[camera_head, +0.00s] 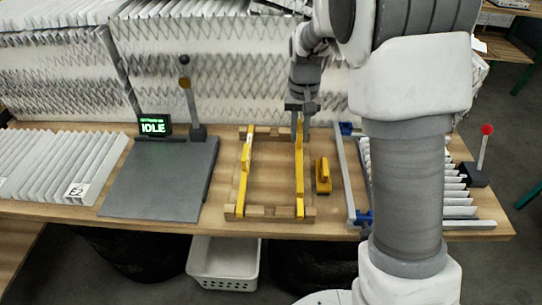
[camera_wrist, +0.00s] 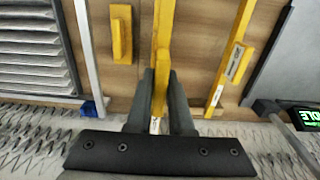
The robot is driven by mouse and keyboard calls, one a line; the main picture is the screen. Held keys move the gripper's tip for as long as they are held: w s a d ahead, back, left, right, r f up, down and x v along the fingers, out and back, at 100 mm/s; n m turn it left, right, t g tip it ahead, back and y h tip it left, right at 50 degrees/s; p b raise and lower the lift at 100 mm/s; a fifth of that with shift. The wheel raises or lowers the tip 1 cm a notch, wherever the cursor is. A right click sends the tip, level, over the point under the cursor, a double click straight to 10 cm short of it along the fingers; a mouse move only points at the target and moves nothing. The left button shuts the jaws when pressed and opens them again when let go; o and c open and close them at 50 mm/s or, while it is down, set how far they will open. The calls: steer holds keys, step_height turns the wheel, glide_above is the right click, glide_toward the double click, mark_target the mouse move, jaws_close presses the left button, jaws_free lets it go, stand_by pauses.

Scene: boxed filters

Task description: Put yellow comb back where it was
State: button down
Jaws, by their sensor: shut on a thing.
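A long yellow bar (camera_head: 299,180), which I take to be the yellow comb, lies along the right side of a wooden frame (camera_head: 272,213) on the table. My gripper (camera_head: 300,134) points down at its far end. In the wrist view my gripper (camera_wrist: 159,108) is shut on a raised yellow part of this bar (camera_wrist: 163,28). Teeth on the bar cannot be made out, nor whether it touches the frame along its length. A second yellow bar (camera_head: 244,172) with a pale label lies along the frame's left side. A small yellow block with a handle (camera_head: 322,176) lies just right of the frame.
A dark grey plate (camera_head: 165,180) with a sign reading IDLE (camera_head: 153,125) is left of the frame. A grey rail with blue ends (camera_head: 346,180) and a pleated filter stand at right. Large pleated filters (camera_head: 225,60) wall off the back. A white basket (camera_head: 224,262) is below the table.

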steer(key=a+f, duration=0.4)
steer(key=f, duration=0.1)
steer(key=a+f+p, duration=0.1)
steer(key=a+f, duration=0.1)
steer(key=f, duration=0.1)
steer(key=shift+a, duration=0.35)
steer(key=shift+s+f+b, duration=0.1)
steer(key=shift+f+b, duration=0.25)
steer(key=shift+f, duration=0.15)
steer(key=c, duration=0.8)
jaws_free()
steer(key=shift+r, duration=0.1)
